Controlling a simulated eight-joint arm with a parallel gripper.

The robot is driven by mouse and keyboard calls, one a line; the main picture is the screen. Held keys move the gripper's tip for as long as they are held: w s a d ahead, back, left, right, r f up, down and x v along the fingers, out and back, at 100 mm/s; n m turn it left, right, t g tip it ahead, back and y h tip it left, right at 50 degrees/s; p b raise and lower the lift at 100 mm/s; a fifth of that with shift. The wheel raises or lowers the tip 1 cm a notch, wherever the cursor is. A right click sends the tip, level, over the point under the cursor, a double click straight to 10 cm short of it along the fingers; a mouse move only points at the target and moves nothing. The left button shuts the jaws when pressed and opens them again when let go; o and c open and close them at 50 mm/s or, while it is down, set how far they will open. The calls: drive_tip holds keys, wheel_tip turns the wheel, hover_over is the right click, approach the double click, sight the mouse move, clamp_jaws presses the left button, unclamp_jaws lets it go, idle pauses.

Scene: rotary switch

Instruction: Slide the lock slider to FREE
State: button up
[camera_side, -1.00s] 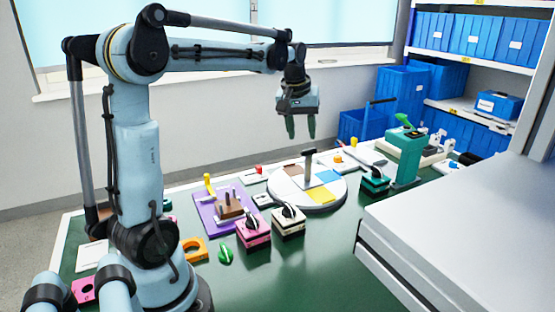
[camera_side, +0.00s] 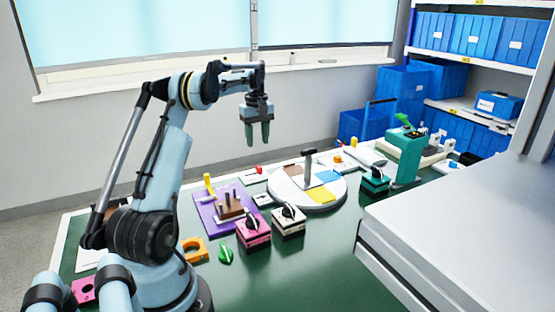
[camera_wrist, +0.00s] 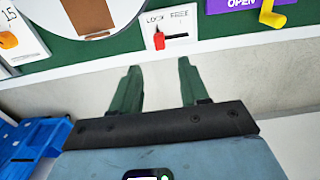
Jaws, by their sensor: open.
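The lock slider is a small red knob (camera_wrist: 159,40) on a white plate (camera_wrist: 178,28) marked LOCK and FREE. The knob sits at the left end of its dark slot, under LOCK. In the side view, the red knob (camera_side: 259,169) is near the far edge of the green table. My gripper (camera_side: 257,141) hangs above the table's far edge, fingers pointing down, open and empty. In the wrist view, my gripper's fingers (camera_wrist: 158,66) are apart, and the slider plate lies beyond their tips. They do not touch it.
A purple panel marked OPEN (camera_wrist: 232,4) with a yellow handle (camera_wrist: 270,15) is right of the slider in the wrist view. A round turntable (camera_side: 318,196) with a dark upright handle (camera_side: 309,165) stands nearby. Pink (camera_side: 251,235) and white (camera_side: 288,223) switch boxes sit in front.

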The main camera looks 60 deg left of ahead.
sight(259, 167)
wheel_tip(259, 167, down, 10)
drive_tip(key=shift+r, duration=0.25)
clamp_jaws()
idle(0.3)
